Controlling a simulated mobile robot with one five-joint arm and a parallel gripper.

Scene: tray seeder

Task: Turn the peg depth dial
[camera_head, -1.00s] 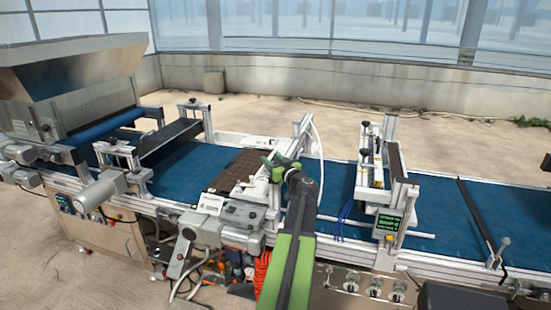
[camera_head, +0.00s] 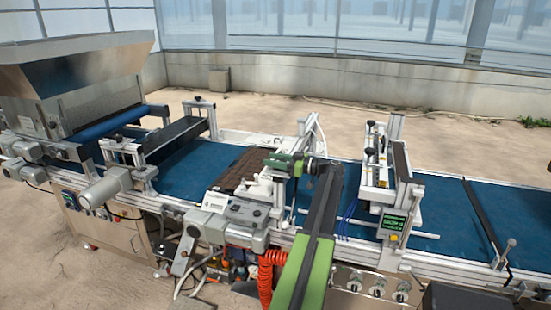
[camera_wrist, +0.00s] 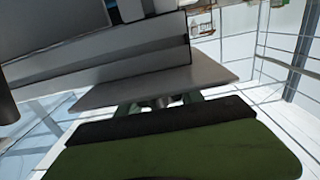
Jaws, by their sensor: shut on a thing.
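My gripper (camera_head: 283,160) is at the small white unit (camera_head: 262,186) beside the brown cell tray (camera_head: 240,170) on the blue belt. The wrist view shows my gripper (camera_wrist: 166,103) from behind its green body, with a finger on each side of a small round metallic part, which appears to be the peg depth dial (camera_wrist: 163,101). The jaws are shut on it. A grey plate (camera_wrist: 165,82) lies just beyond. In the head view my gripper covers the dial, and its markings cannot be read.
A grey control box (camera_head: 243,213) sits in front of the tray. A white-framed station with a lit green display (camera_head: 393,222) stands to the right. A steel hopper (camera_head: 75,65) is at the far left. An orange coiled hose (camera_head: 267,275) hangs below.

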